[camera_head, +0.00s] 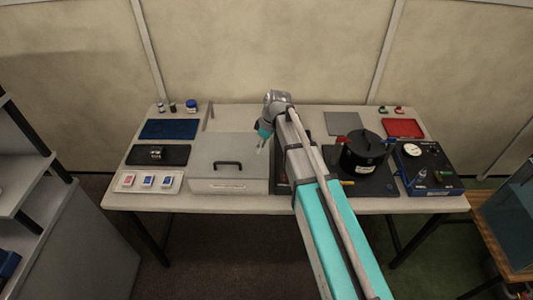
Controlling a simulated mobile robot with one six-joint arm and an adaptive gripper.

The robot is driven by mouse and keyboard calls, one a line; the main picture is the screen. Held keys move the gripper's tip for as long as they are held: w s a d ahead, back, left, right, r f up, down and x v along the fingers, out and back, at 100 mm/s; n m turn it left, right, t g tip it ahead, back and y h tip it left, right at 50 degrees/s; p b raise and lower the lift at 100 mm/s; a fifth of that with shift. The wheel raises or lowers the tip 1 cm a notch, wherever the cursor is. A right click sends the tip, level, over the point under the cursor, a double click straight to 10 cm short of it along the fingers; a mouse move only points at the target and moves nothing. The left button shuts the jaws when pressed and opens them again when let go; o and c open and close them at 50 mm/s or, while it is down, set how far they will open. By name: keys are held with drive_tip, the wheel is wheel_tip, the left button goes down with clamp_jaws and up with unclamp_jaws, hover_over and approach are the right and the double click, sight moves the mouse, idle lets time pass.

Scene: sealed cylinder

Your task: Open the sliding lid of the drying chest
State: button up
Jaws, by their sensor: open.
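The drying chest (229,186) is a pale grey box on the left half of the table. Its flat sliding lid (210,148) covers the top and looks closed. A black bar handle (228,163) stands on the lid towards the front. My gripper (261,150) is above the right part of the lid, to the right of the handle and apart from it. It is open and small in this view, with nothing seen between its fingers. My arm hides the table just right of the chest.
Left of the chest are a white tray (124,188) with small boxes, a black tray (142,154) and a blue mat (169,129). Small jars (191,105) stand behind. Right of my arm are a black pot (363,153), a blue gauge unit (428,168) and a red tray (403,128).

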drive_tip(key=shift+s+d+f+m+b, duration=0.15)
drive_tip(key=shift+s+d+f+m, duration=0.2)
drive_tip(key=shift+d, duration=0.25)
drive_tip(key=shift+s+d+f+m+b, duration=0.2)
drive_tip(key=shift+s+d+m, duration=0.1)
drive_tip(key=shift+d, duration=0.25)
drive_tip(key=s+d+f+m+t+h, duration=0.1)
drive_tip(key=s+d+m+h, duration=0.2)
drive_tip(key=s+d+m, duration=0.8)
drive_tip(key=s+d, duration=0.3)
drive_tip(key=d, duration=0.4)
drive_tip(key=shift+s+f+m+h+b, duration=0.15)
drive_tip(key=shift+f+m+h+b, duration=0.1)
drive_tip(key=shift+m+h+b, duration=0.1)
drive_tip(key=shift+a, duration=0.1)
drive_tip(key=c, duration=0.7)
clamp_jaws()
drive_tip(key=shift+a, duration=0.15)
